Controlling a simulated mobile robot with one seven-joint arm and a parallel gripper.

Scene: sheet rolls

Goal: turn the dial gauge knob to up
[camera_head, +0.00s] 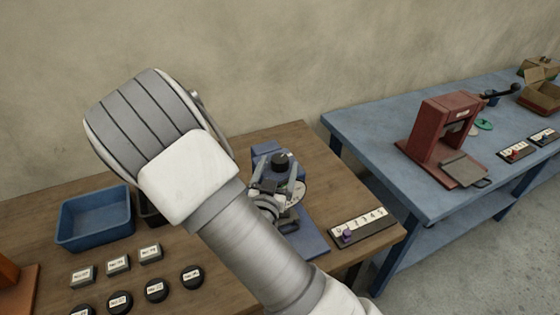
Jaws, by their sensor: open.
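The dial gauge is a blue stand with a flat base (313,243) on the wooden table. A round pale dial face (298,192) with marks shows partly behind my gripper. A black round part (281,160) stands near the top of the stand; I cannot tell if it is the knob. My gripper (274,192) is open, right at the gauge and in front of its dial. My arm and gripper hide much of the gauge, so the knob's direction and any contact cannot be told.
A numbered strip (372,224) with a purple slider lies right of the gauge. A blue bin (95,218), small labelled blocks (118,263) and black labelled discs (157,290) are at left. A blue table (385,125) at right holds a red press (440,130).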

